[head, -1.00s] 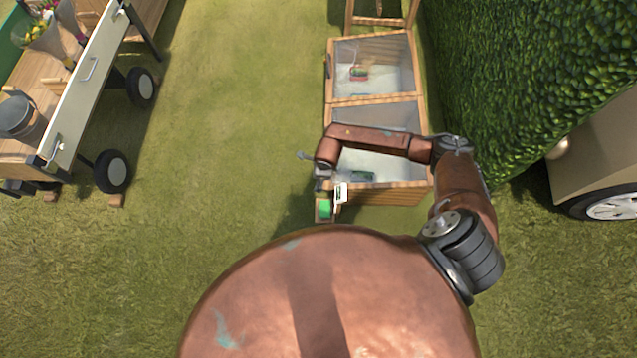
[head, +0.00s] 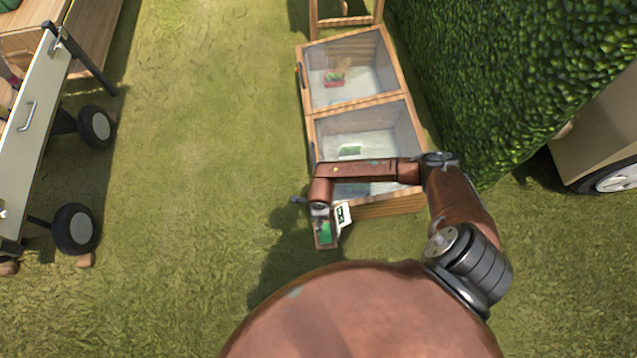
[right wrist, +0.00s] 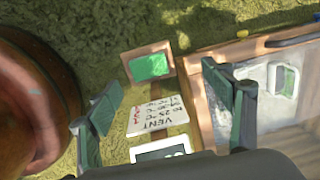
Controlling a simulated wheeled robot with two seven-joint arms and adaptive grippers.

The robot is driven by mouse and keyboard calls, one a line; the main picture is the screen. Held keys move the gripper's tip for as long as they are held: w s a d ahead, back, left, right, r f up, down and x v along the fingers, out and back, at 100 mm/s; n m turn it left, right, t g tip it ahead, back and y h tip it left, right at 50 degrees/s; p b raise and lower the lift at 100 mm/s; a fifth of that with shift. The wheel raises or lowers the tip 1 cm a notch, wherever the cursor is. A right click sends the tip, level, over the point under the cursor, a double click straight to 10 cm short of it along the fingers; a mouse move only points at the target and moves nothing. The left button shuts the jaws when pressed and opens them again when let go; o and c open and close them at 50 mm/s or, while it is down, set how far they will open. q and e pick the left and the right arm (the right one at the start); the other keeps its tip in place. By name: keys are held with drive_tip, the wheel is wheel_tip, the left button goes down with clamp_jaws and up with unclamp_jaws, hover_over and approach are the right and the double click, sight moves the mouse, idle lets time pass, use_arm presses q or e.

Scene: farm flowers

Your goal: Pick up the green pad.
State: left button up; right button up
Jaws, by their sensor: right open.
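The green pad (head: 324,233) sits in a small wooden frame at the near left corner of the glazed wooden box. The right wrist view shows it as a green rectangle (right wrist: 151,67) with a wooden rim. My right gripper (head: 320,211) hangs just beside it, and its arm hides part of the box. In the right wrist view my right gripper (right wrist: 168,106) is open, with one dark green finger on each side and nothing held. The pad lies beyond the fingertips, between their lines, apart from both. My left gripper is not in view.
A white card (right wrist: 158,117) lettered "VENT" and a white-framed display (right wrist: 160,149) are close to my fingers. The wooden box (head: 308,130) holds a red-and-green item (head: 334,79) and a green one (head: 349,150).

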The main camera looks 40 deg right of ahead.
use_arm(q)
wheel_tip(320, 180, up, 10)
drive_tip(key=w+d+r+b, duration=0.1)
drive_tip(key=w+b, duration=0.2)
drive_tip(key=b, duration=0.3)
use_arm(e)
drive_tip(key=g, duration=0.1)
hover_over(321, 233)
wheel_tip(321, 233, down, 11)
drive_tip(key=shift+s+a+f, duration=0.1)
drive_tip(key=shift+s+f, duration=0.05)
drive_tip(key=shift+f, duration=0.05)
wheel_tip(321, 233, down, 2)
drive_tip(key=shift+b, duration=0.55)
wheel_tip(321, 233, down, 6)
drive_tip(key=b, duration=0.4)
drive_tip(key=shift+r, duration=0.25)
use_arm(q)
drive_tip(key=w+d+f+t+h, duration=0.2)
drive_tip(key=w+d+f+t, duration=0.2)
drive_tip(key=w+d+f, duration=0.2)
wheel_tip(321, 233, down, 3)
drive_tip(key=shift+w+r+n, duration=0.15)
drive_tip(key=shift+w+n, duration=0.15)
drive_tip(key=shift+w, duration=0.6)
use_arm(e)
drive_tip(key=shift+c, duration=0.5)
drive_tip(key=c, duration=0.6)
